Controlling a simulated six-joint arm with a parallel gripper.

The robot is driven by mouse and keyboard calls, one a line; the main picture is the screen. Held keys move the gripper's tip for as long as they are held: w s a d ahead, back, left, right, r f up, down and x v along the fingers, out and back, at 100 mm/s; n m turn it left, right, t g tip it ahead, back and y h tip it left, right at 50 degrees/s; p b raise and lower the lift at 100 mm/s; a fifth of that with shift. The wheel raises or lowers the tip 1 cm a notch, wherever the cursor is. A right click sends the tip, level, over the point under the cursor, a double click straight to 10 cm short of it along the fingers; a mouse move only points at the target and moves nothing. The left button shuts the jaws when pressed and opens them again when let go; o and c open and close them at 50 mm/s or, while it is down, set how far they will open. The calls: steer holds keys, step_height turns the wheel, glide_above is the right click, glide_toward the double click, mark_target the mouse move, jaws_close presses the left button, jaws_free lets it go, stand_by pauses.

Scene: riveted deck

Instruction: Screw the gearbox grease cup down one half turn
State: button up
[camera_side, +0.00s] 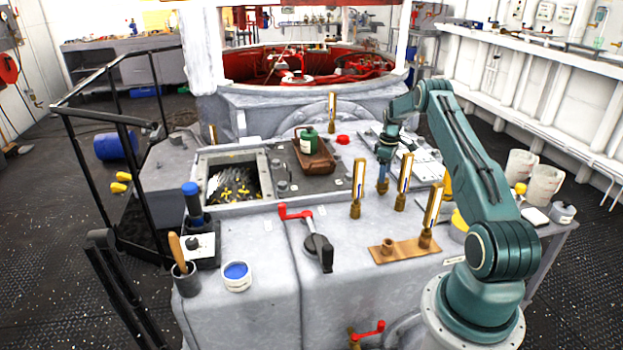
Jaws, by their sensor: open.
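My gripper (384,180) hangs down over the right part of the grey machine top, behind two brass sight-glass fittings. It is open, but its fingertips are small, and I cannot tell whether they are around or above anything. I cannot pick out the gearbox grease cup with certainty. A small brass cup-like fitting (388,245) stands upright on a flat copper-coloured plate (405,250) at the front right, well apart from my gripper. A low red cap (343,140) sits on the machine top left of my gripper.
Tall brass sight glasses (358,190) (403,180) (433,210) stand close to my gripper. A red-handled crank (296,212) is left of them. A brown tray (313,160) holds a green can (308,143). An open hatch (235,180) shows gears. The front machine top is mostly clear.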

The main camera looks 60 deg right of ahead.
step_height(320, 180, up, 11)
stand_by(0.4)
stand_by(0.4)
steer(key=m, duration=0.9)
steer(key=shift+w, duration=0.1)
step_height(320, 180, down, 14)
steer(key=shift+r, duration=0.15)
stand_by(0.8)
steer(key=shift+a, duration=0.1)
steer(key=c, duration=1)
